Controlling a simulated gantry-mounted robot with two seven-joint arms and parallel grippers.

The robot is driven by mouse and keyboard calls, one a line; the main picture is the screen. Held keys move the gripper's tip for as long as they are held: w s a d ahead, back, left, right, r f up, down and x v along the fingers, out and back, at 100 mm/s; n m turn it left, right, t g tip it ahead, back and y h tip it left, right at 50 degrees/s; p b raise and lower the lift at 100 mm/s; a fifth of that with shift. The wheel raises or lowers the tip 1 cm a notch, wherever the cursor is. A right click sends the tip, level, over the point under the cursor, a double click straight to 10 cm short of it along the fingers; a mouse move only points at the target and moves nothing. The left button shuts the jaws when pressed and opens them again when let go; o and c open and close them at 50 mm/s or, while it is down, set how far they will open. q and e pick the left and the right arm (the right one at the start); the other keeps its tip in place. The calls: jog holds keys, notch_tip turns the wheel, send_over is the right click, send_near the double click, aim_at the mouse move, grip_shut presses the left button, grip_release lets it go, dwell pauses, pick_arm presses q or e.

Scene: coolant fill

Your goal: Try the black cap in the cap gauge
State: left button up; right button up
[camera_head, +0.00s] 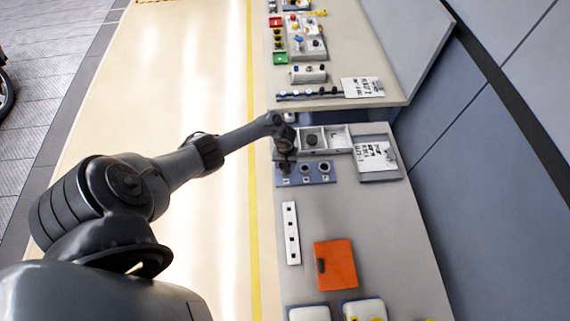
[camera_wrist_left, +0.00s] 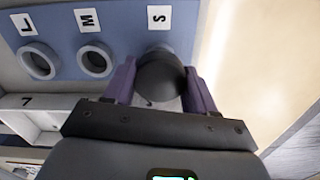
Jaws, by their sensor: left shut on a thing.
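The cap gauge is a blue plate (camera_head: 313,179) on the grey bench, with ring-shaped holes marked L, M and S; it fills the top of the left wrist view (camera_wrist_left: 122,55). My left gripper (camera_head: 286,167) is over its left end in the head view. In the left wrist view the purple fingers (camera_wrist_left: 160,88) are shut on the black cap (camera_wrist_left: 162,75). The cap is at the S position and hides most of that hole. I cannot tell whether it is seated or just above. The L hole (camera_wrist_left: 38,62) and M hole (camera_wrist_left: 95,60) are empty.
A pale tray with compartments (camera_head: 347,149) stands just behind the gauge, holding a dark round piece (camera_head: 312,139). A tray with a written sheet (camera_head: 375,157) is to the right. A white strip (camera_head: 291,233) and an orange case (camera_head: 335,268) lie nearer on the bench.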

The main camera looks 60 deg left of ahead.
dwell(0.3)
pick_arm(q)
jog(key=shift+f+b, duration=0.3)
jog(key=shift+f, duration=0.25)
dwell(0.3)
jog(key=o, duration=1.1)
jog(key=shift+r, duration=0.5)
notch_tip(320, 180, up, 10)
jog(key=p, duration=0.3)
jog(key=shift+p, duration=0.4)
